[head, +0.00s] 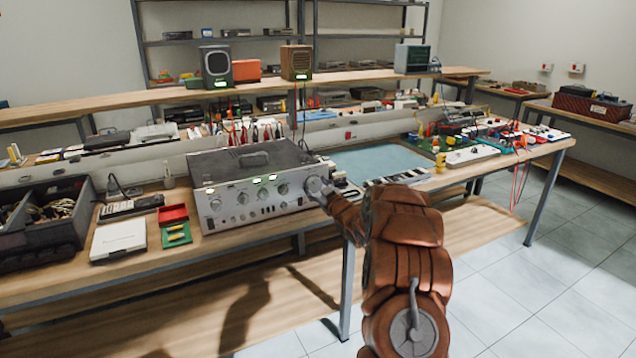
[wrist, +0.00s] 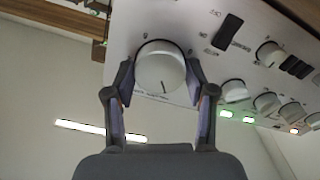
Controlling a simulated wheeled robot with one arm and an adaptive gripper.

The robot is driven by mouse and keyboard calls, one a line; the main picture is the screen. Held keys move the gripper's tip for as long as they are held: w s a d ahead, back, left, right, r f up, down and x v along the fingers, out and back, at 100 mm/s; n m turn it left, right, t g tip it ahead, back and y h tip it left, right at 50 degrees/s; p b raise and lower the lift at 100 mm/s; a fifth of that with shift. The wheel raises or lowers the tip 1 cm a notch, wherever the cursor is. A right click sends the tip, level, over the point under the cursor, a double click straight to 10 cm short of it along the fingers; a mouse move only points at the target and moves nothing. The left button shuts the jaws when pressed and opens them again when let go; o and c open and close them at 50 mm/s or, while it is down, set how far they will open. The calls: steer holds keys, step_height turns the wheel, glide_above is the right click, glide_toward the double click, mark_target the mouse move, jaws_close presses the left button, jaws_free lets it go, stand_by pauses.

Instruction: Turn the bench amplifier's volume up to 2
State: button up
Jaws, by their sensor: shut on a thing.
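The bench amplifier (head: 228,204) is a wide silver unit with a dark top, standing on the near workbench. My gripper (head: 318,188) reaches its front panel at the right end. In the wrist view my gripper (wrist: 160,78) is shut on a large round silver knob (wrist: 160,62), with one finger on each side. A dark pointer line on the knob points toward the bottom of that picture, slightly right. The small markings around the knob are too blurred to read. In the head view my gripper largely hides this knob.
Smaller knobs (wrist: 270,54), a black switch (wrist: 227,32) and lit green indicators (wrist: 226,114) share the panel. Left of the amplifier are a red tray (head: 172,213), a white box (head: 118,240) and a dark toolbox (head: 45,222). A blue mat (head: 375,163) lies to its right.

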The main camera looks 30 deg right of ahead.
steer(key=shift+m+p, duration=0.35)
steer(key=shift+m, duration=0.25)
steer(key=o, duration=1.2)
steer(key=shift+c, duration=0.2)
steer(key=s+a, duration=0.1)
steer(key=s, duration=1.1)
